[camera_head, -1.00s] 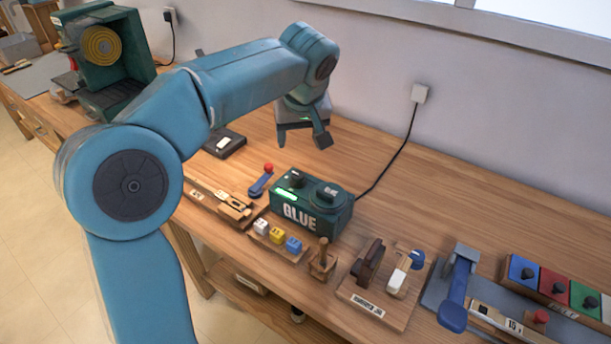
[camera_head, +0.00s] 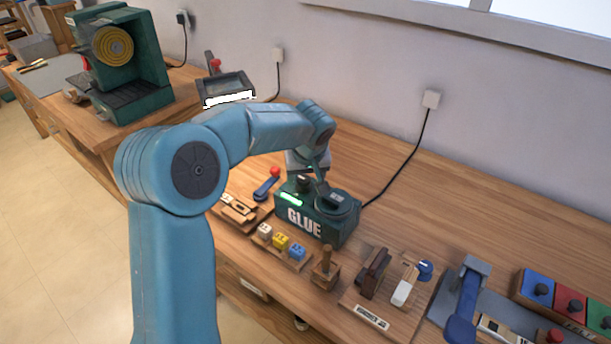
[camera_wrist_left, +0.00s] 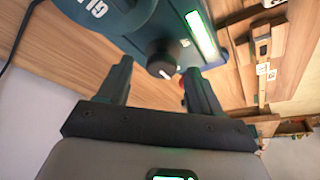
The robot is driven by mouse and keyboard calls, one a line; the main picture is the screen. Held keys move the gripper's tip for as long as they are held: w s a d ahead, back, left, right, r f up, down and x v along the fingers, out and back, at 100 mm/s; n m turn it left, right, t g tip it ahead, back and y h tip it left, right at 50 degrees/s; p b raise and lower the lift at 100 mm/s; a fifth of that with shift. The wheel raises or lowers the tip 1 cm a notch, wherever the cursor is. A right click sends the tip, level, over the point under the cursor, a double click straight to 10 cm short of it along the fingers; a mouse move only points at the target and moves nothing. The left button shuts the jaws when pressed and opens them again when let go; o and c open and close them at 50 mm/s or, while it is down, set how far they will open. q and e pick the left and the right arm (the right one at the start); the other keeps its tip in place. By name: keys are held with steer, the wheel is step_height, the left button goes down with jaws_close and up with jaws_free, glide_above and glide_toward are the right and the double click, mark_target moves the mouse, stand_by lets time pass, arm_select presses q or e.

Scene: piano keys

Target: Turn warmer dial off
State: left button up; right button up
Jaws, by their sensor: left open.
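The green glue warmer (camera_head: 322,222) stands on the wooden bench, with white GLUE lettering on its front and a lit green strip. A round pot lid (camera_head: 337,199) sits on its top right. Its small dark dial (camera_head: 303,183) is at the top left; in the left wrist view the dial (camera_wrist_left: 161,66) shows a white pointer mark. My left gripper (camera_head: 313,172) is low over the warmer's top, at the dial. In the left wrist view its open fingers (camera_wrist_left: 158,68) lie either side of the dial. Contact cannot be told. My right gripper is not in view.
A blue lever with a red knob (camera_head: 268,184) lies left of the warmer. Coloured dice (camera_head: 281,242) and a wooden stamp (camera_head: 325,268) stand in front. A cable (camera_head: 404,165) runs from the warmer to a wall socket. Bench behind right is clear.

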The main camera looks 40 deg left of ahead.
arm_select(q)
steer(key=shift+a+f, duration=0.15)
steer(key=shift+f, duration=0.15)
steer(key=shift+s+a, duration=0.1)
steer(key=shift+w+f, duration=0.15)
steer(key=shift+w, duration=0.05)
steer(key=shift+c, duration=0.3)
steer(key=shift+s, duration=0.1)
steer(key=c, duration=1)
